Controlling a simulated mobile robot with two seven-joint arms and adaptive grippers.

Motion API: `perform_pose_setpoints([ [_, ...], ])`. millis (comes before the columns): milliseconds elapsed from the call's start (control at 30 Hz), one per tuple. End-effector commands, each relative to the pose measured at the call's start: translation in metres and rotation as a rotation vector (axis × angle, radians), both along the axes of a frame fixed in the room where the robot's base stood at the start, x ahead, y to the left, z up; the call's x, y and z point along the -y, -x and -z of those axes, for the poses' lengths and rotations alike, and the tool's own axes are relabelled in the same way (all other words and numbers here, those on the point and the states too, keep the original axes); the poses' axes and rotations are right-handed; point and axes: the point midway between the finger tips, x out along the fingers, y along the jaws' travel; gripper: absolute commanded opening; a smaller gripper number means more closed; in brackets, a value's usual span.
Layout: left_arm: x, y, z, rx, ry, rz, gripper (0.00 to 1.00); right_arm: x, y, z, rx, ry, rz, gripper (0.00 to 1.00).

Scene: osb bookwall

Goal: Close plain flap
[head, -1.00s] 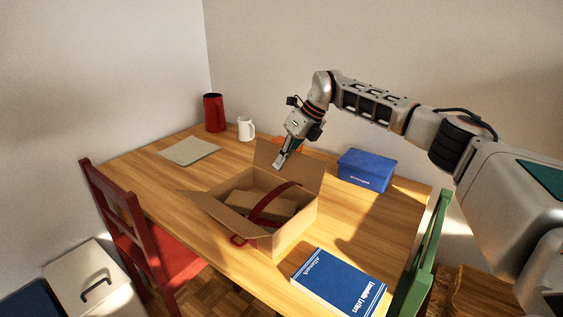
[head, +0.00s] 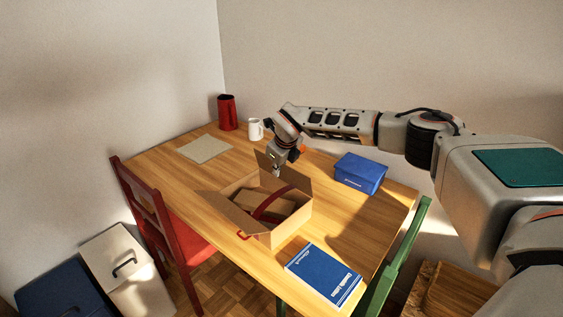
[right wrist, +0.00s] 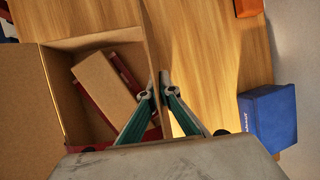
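An open cardboard box (head: 292,229) stands on the table. Its plain far flap (head: 294,182) stands up, and its near-left flap (head: 228,212) leans outward. My right gripper (head: 277,172) is at the far flap. In the right wrist view my right gripper (right wrist: 157,84) has its fingertips almost together, right at the flap's edge. I cannot tell whether cardboard is pinched between them. My left gripper is not in view.
A blue box (head: 360,174) stands right of the cardboard box, and a blue book (head: 322,275) lies in front. A white mug (head: 255,129), red jug (head: 227,112) and grey mat (head: 205,148) are at the back left. Red (head: 160,225) and green (head: 398,262) chairs flank the table.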

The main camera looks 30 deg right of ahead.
Motion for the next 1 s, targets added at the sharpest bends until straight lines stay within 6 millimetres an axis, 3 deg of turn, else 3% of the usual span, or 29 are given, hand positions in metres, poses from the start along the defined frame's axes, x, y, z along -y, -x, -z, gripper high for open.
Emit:
perform_pose_setpoints([
  [200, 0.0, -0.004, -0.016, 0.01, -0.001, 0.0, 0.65, -0.003, 0.001, 0.0, 0.019, 0.062, -0.001, 0.0],
  [733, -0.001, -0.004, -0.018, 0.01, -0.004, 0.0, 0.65, -0.004, 0.001, 0.002, 0.028, 0.083, 0.0, 0.0],
  [833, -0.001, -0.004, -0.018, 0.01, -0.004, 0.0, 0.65, -0.003, 0.001, 0.002, 0.028, 0.083, 0.0, 0.19],
  [1000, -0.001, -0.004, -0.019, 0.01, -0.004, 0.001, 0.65, -0.003, 0.001, 0.002, 0.028, 0.083, 0.0, 0.19],
])
